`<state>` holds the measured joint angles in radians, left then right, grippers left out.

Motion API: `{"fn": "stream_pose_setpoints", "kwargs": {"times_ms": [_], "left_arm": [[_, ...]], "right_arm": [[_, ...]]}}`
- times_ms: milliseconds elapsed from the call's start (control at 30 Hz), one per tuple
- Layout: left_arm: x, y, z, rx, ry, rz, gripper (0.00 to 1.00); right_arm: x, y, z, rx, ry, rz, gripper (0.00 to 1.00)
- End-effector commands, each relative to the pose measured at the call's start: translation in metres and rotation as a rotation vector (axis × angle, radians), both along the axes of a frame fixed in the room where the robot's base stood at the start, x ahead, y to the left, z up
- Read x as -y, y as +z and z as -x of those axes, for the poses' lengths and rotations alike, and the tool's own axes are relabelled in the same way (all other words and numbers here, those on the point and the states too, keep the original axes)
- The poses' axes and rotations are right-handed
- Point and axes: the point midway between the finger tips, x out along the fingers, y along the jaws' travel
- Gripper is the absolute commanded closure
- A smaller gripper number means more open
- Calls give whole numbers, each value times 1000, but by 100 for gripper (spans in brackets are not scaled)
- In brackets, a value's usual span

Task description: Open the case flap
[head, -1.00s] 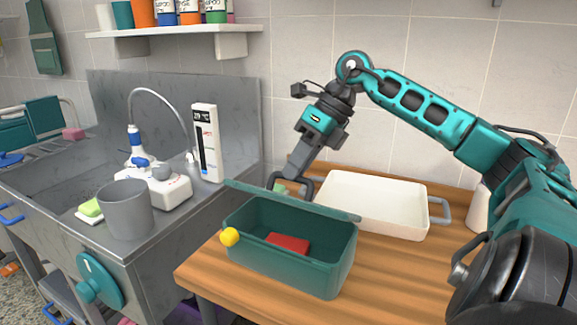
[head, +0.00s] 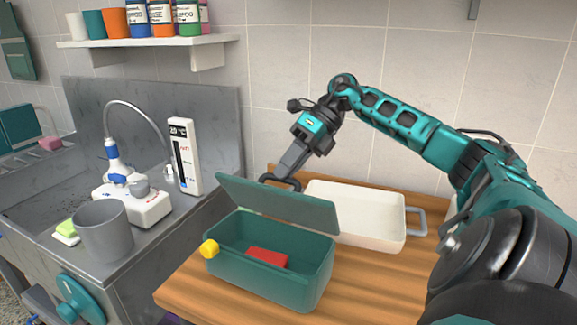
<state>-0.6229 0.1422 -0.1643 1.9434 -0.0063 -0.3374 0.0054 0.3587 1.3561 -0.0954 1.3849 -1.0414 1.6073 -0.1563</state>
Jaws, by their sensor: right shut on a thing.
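The case is a dark green box (head: 262,285) on the wooden table. Its flap (head: 280,207) is hinged at the back rim and stands raised, with its broad inner face showing. The inside of the case is in view. My right gripper (head: 281,183) reaches down behind the case and is shut on the flap at its upper edge. The fingertips are partly hidden by the flap. My left gripper is not in view.
A red block (head: 268,257) lies inside the case. A white tray (head: 371,242) with grey handles stands close behind and to the right. To the left are a metal sink counter with a grey cup (head: 104,232) and a thermometer box (head: 184,158). The table's front right is clear.

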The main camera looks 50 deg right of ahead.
Motion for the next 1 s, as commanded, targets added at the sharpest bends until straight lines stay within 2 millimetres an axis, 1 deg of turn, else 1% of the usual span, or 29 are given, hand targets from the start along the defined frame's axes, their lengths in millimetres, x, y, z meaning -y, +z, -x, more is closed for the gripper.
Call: {"fn": "stream_pose_setpoints", "kwargs": {"times_ms": [33,433,833,867,1000], "left_arm": [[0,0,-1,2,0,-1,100],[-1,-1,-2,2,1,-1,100],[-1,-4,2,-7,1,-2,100],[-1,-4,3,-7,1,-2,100],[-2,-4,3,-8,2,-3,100]], "right_arm": [[1,-6,1,-14,1,6,100],[0,-8,2,-19,2,8,100],[0,-9,2,-22,3,7,100],[0,-9,2,-22,3,7,85],[0,-8,2,-19,2,7,72]]}}
